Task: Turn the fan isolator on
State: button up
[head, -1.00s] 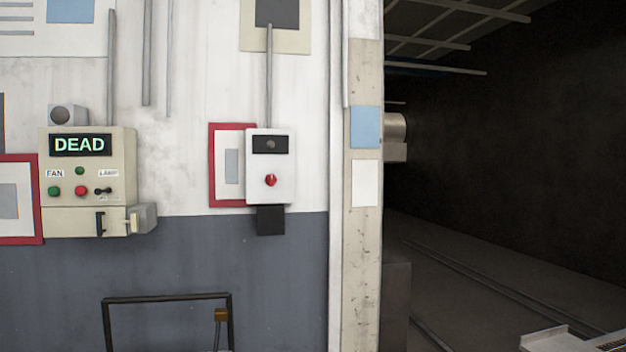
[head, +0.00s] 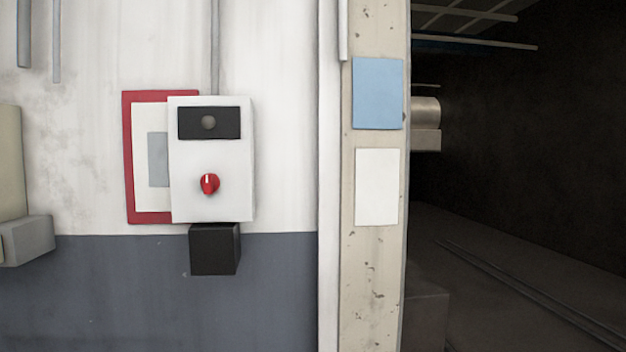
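A white wall box (head: 212,150) hangs on the wall, left of centre in the head view. It has a red rotary knob (head: 209,184) with a pale mark pointing about straight up. Above the knob is a black panel with a round, unlit grey lamp (head: 208,122). I cannot read any label on the box, so I cannot tell whether it is the fan isolator. My gripper is not in view.
A red-framed notice (head: 128,160) is partly behind the white box, and a black box (head: 215,249) sits below it. A beige box (head: 11,165) is cut off at the left edge. A pillar (head: 376,270) borders a dark tunnel with rails on the right.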

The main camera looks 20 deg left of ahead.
aim_at(209, 183)
jog(key=u, duration=0.65)
jog(key=i, duration=1.15)
jog(key=u, duration=0.95)
jog(key=k, duration=0.7)
jog(key=u, duration=0.2)
jog(key=i, duration=0.8)
jog(key=z, duration=0.1)
